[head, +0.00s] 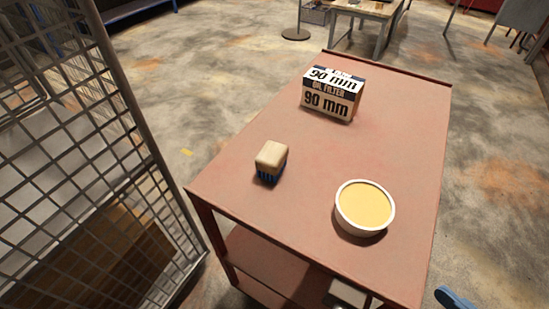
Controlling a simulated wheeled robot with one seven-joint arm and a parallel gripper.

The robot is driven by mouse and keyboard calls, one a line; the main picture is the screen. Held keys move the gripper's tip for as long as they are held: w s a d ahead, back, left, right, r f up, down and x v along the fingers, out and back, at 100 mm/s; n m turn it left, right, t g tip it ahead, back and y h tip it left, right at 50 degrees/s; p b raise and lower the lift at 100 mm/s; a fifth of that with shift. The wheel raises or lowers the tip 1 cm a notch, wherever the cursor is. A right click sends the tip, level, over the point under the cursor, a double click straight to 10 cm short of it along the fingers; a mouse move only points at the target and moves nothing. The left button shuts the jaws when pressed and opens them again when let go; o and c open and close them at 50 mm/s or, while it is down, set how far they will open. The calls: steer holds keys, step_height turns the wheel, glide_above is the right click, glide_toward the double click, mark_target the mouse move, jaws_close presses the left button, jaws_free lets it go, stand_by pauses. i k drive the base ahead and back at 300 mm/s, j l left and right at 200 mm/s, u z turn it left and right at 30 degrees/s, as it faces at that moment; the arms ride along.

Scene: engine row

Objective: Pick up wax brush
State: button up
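The wax brush (271,157) stands on the red cart top (300,215), near its left edge. It has a pale wooden block on top and dark blue bristles pointing down onto the surface. Nothing touches it, and it stands apart from the other things on the cart. My gripper is not in view.
A white tub (364,208) with yellow contents stands to the right of the brush. An oil filter box (332,94) stands farther back. A metal mesh panel (80,140) rises left of the cart. A blue piece (455,298) shows at the lower right, unclear what.

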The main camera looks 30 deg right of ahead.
mark_target(270, 162)
steer(key=j, duration=1.9)
